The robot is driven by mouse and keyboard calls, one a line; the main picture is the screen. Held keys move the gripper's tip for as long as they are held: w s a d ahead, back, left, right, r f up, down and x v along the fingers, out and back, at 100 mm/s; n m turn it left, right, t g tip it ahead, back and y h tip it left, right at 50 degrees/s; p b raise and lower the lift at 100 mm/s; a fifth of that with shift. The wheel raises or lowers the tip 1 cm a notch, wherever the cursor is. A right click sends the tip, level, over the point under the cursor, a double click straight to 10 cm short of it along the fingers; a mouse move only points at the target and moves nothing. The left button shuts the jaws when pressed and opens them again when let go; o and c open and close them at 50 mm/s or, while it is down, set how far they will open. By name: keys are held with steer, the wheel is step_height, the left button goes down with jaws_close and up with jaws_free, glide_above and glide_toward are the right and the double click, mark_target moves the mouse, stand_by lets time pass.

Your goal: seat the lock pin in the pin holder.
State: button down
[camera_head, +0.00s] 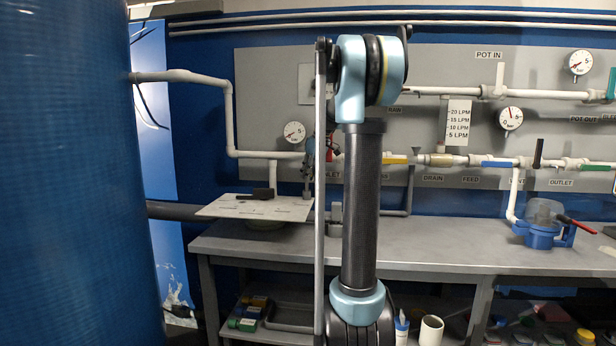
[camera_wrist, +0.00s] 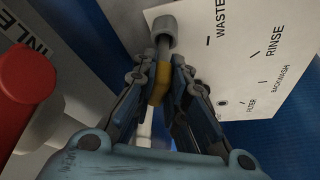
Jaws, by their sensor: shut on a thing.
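My gripper (camera_wrist: 158,85) is shut on the lock pin (camera_wrist: 162,48), whose thin grey shaft stands out past the fingertips. A yellow part shows between the fingers. The shaft ends at a grey cylinder (camera_wrist: 163,27) beside the edge of the white plate; I cannot tell whether this is the pin's own end or the pin holder. In the head view my gripper (camera_head: 309,165) points down just above the right end of the white plate (camera_head: 235,209). The pin holder cannot be clearly made out.
A black handle (camera_head: 262,193) lies on the plate. A red part (camera_wrist: 25,85) is close at the left in the wrist view. Pipes and gauges line the wall panel behind. A blue pump (camera_head: 543,225) stands at the right; the bench middle (camera_head: 440,240) is clear.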

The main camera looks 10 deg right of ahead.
steer(key=shift+f, duration=0.95)
stand_by(1.0)
steer(key=c, duration=1.5)
jaws_free()
steer(key=shift+c, duration=0.2)
steer(key=v, duration=1.1)
steer(key=s+a+f+m, duration=0.1)
steer(key=s+f, duration=0.2)
steer(key=s, duration=0.3)
steer(key=s+a+f+m, duration=0.1)
steer(key=s+a+f, duration=0.15)
steer(key=s, duration=0.35)
steer(key=s+f+m+g+h, duration=0.1)
steer(key=s+f+m+h, duration=0.2)
steer(key=s+f, duration=2.4)
steer(key=s+m, duration=0.1)
steer(key=m, duration=0.2)
steer(key=shift+s+d+f, duration=0.2)
steer(key=shift+s+f, duration=0.1)
steer(key=shift+s, duration=0.05)
